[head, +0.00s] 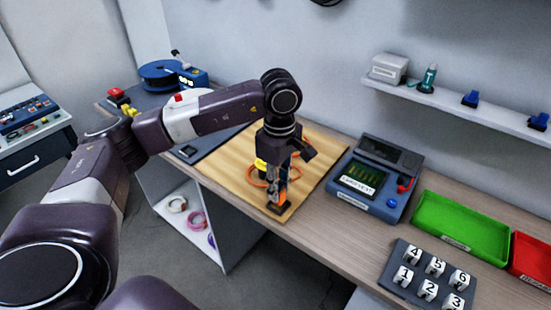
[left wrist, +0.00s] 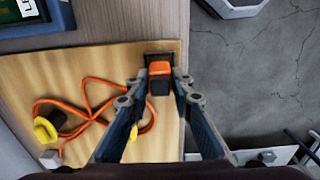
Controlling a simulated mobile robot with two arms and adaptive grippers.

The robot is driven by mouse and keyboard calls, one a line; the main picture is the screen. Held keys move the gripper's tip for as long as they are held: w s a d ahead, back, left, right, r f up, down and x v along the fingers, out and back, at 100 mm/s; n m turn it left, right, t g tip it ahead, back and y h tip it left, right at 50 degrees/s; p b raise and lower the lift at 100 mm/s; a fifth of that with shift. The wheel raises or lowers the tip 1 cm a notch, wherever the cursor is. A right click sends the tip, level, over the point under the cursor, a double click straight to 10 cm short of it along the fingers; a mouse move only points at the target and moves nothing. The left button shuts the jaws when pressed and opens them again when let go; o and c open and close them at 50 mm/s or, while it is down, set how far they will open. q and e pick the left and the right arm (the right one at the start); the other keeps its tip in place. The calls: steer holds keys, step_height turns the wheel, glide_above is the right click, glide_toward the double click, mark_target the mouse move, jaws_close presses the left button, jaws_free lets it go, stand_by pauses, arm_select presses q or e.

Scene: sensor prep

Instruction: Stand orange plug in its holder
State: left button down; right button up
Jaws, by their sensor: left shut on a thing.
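My left gripper (head: 281,192) points down over the near edge of the wooden board and is shut on the orange plug (head: 284,189). The left wrist view shows the plug (left wrist: 160,69) between the two fingertips (left wrist: 159,84). A small dark holder (head: 278,208) is at the board's edge, right below the plug; it also shows as a black frame around the plug's far end in the left wrist view (left wrist: 150,57). I cannot tell how deep the plug sits in it. An orange cable (left wrist: 98,108) lies looped on the board. My right gripper is not in view.
Two yellow-ended parts (left wrist: 45,130) lie by the cable on the wooden board (head: 225,165). A blue-grey tester (head: 375,180) stands right of the board. Further right are a green tray (head: 460,228), a red tray (head: 533,257) and a rack of numbered blocks (head: 400,258).

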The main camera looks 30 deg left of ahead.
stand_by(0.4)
arm_select(q)
steer(key=shift+f, duration=0.1)
steer(key=shift+f+b, duration=0.95)
steer(key=shift+b, duration=0.1)
stand_by(0.8)
steer(key=c, duration=1.6)
jaws_free()
steer(key=shift+r, duration=0.1)
steer(key=shift+r+p, duration=2.4)
steer(key=shift+r, duration=1.6)
